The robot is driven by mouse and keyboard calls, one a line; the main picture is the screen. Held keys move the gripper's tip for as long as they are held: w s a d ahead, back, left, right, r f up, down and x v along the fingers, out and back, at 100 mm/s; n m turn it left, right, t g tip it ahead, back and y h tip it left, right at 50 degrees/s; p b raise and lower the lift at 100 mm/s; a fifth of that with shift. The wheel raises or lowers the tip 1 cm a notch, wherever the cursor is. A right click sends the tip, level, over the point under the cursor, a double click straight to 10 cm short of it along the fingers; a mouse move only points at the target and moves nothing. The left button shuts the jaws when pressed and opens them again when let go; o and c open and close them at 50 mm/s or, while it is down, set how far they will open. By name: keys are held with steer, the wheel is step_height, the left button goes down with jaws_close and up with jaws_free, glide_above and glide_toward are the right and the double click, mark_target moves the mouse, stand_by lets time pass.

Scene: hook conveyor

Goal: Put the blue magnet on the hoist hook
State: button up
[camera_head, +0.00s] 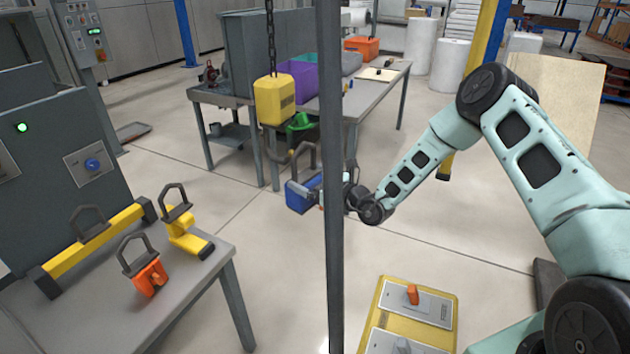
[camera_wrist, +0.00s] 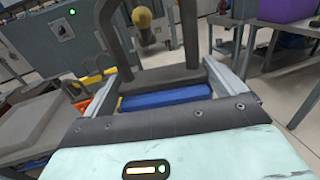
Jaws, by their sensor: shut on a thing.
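The blue magnet (camera_head: 300,196) hangs in the air left of the grey post, with a dark loop handle (camera_head: 305,154) on top. My gripper (camera_head: 324,188) is shut on it from the right, partly hidden by the post. In the wrist view, the magnet's blue body (camera_wrist: 165,97) and the base of its loop lie between my fingers (camera_wrist: 160,70). I cannot tell whether the hook touches or enters the loop.
The vertical grey post (camera_head: 331,240) stands in front of my gripper. A grey table (camera_head: 120,310) at left holds yellow and orange lifting tools. A yellow-edged panel (camera_head: 378,315) is at lower centre.

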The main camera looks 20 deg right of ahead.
steer(key=a+b+x, duration=0.1)
steer(key=b+x, duration=0.1)
steer(key=x, duration=0.5)
steer(key=shift+s+a+b, duration=0.2)
steer(key=shift+a+b, duration=0.05)
steer(key=shift+b, duration=0.05)
stand_by(0.8)
steer(key=shift+a+r, duration=0.1)
stand_by(0.4)
steer(key=shift+f+b, duration=1.55)
steer(key=shift+f, duration=0.95)
steer(key=o, duration=1.7)
steer(key=shift+s+f, duration=0.1)
steer(key=shift+f, duration=0.2)
steer(key=shift+r, duration=0.1)
